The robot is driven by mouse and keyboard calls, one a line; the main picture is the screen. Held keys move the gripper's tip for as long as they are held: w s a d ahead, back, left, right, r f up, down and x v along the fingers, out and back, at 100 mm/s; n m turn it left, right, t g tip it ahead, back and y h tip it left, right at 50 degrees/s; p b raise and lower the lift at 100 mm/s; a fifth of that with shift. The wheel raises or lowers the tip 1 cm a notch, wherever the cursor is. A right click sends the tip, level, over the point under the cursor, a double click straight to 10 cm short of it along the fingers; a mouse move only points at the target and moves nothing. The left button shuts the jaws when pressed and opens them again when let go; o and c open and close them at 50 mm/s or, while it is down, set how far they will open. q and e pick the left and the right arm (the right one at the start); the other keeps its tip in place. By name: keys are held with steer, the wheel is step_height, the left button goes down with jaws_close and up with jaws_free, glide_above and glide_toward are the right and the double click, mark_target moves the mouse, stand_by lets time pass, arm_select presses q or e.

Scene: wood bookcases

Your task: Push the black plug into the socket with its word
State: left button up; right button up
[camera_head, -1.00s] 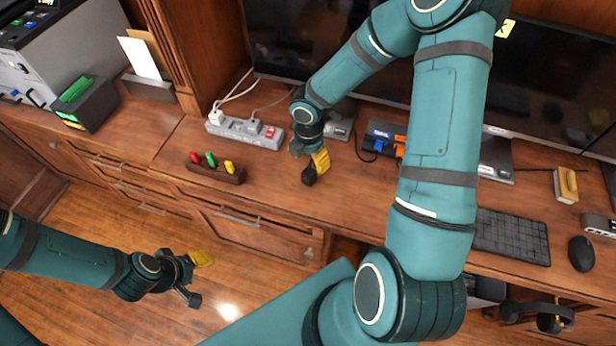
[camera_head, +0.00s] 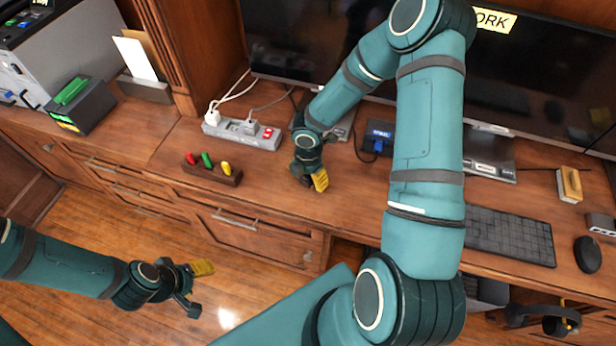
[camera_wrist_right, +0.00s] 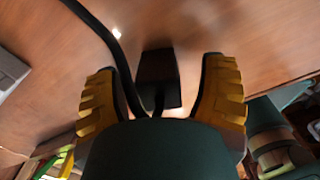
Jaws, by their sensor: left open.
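The black plug (camera_wrist_right: 158,72) shows in the right wrist view, close to the wooden surface, with a dark cable beside it. My right gripper (camera_wrist_right: 162,95) is open around it, one yellow-padded finger on each side, with gaps between pads and plug. In the head view my right gripper (camera_head: 312,178) is low over the desk and hides the plug. A dark box with a blue label (camera_head: 379,134) stands to its right; the label is too small to read, and my right arm covers part of the box. My left gripper (camera_head: 192,286) is open and empty, in front of the drawers.
A grey power strip (camera_head: 225,131) with plugs and a red switch lies behind left. A wooden block with red, green and yellow pegs (camera_head: 213,174) is nearer. A partly hidden yellow sign ending "ORK" (camera_head: 495,20) is on the monitor. Keyboard (camera_head: 510,235) and mouse (camera_head: 587,254) are right.

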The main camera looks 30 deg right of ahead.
jaws_close()
